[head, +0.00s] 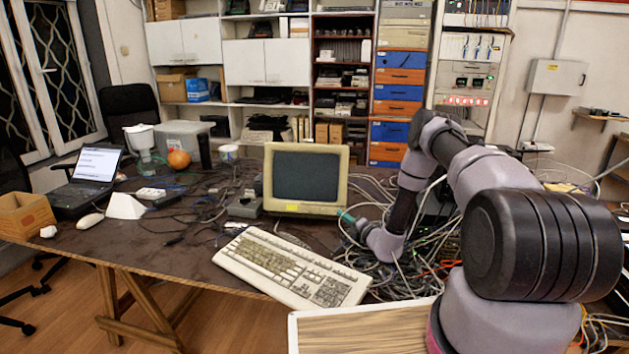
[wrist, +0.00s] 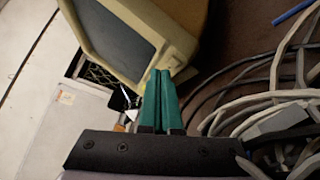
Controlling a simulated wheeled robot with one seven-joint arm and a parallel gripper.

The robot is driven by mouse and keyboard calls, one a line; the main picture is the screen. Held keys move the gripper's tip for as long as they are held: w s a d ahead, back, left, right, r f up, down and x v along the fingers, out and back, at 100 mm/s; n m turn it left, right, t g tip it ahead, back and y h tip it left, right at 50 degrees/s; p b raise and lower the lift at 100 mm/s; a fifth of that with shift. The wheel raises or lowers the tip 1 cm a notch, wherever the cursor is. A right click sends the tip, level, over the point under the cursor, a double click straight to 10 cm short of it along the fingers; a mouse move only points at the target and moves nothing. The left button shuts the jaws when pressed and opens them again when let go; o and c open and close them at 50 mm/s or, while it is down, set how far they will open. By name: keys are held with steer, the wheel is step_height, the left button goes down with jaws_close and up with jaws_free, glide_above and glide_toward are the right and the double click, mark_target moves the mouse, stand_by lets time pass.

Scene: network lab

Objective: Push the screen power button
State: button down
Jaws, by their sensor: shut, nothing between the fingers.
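The screen (head: 306,176) is an old beige monitor with a dark display, upright on the table. In the wrist view the screen (wrist: 118,40) appears tilted at the upper left. My gripper (head: 343,214) has green fingers and is at the screen's lower right corner. In the wrist view my gripper (wrist: 160,72) is shut and empty, its tips overlapping the lower bezel corner. I cannot tell whether the tips touch it. The power button is not clearly visible; the fingers may cover it.
A beige keyboard (head: 292,268) lies in front of the screen. Tangled cables (head: 410,255) crowd the table to the right, around my arm. A dark box (head: 244,206) stands left of the screen. A laptop (head: 92,178) sits at the far left.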

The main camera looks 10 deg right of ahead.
steer(key=shift+w, duration=0.15)
steer(key=shift+w+d+f, duration=0.1)
steer(key=shift+w, duration=0.15)
steer(key=shift+w, duration=0.15)
stand_by(0.4)
steer(key=shift+s, duration=0.6)
steer(key=shift+s+a+r, duration=0.25)
steer(key=shift+s+r, duration=0.1)
steer(key=shift+s, duration=0.55)
steer(key=shift+s+a+r, duration=0.3)
steer(key=shift+s+r, duration=0.05)
steer(key=shift+s, duration=0.6)
steer(key=shift+s+a+r, duration=0.25)
steer(key=shift+s+r, duration=0.1)
steer(key=shift+s, duration=0.55)
